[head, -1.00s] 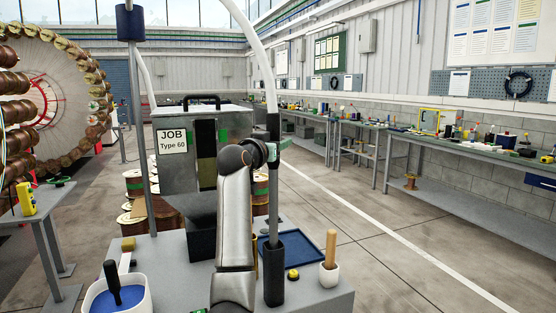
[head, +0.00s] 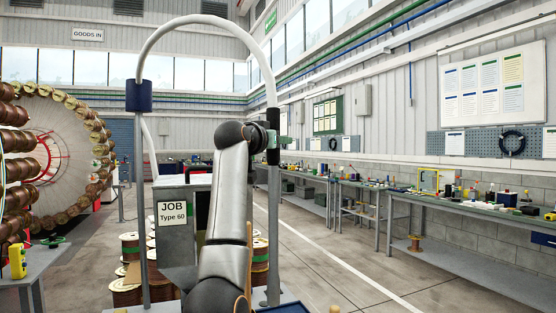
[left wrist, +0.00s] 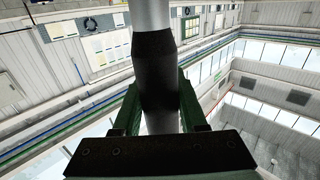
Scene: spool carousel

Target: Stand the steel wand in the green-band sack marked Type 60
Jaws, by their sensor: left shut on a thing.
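The steel wand (head: 273,235) is an upright grey tube with a black grip and a white hose (head: 205,22) arching from its top. My left gripper (head: 272,142) is shut on the black grip. In the left wrist view, the green fingers of the same gripper (left wrist: 158,100) clasp the black grip (left wrist: 157,65) from both sides. The wand's lower end is at the bottom of the head view, and its holder is not seen. A sign reading JOB Type 60 (head: 173,213) is on a grey box. I see no sack marked Type 60. My right gripper is not in view.
Brown spools (head: 130,246), some with green bands, are stacked behind the wand, partly hidden by my arm. A post with a blue collar (head: 138,96) carries the hose at left. A large spool wheel (head: 60,150) is further left. Open floor (head: 330,250) lies to the right.

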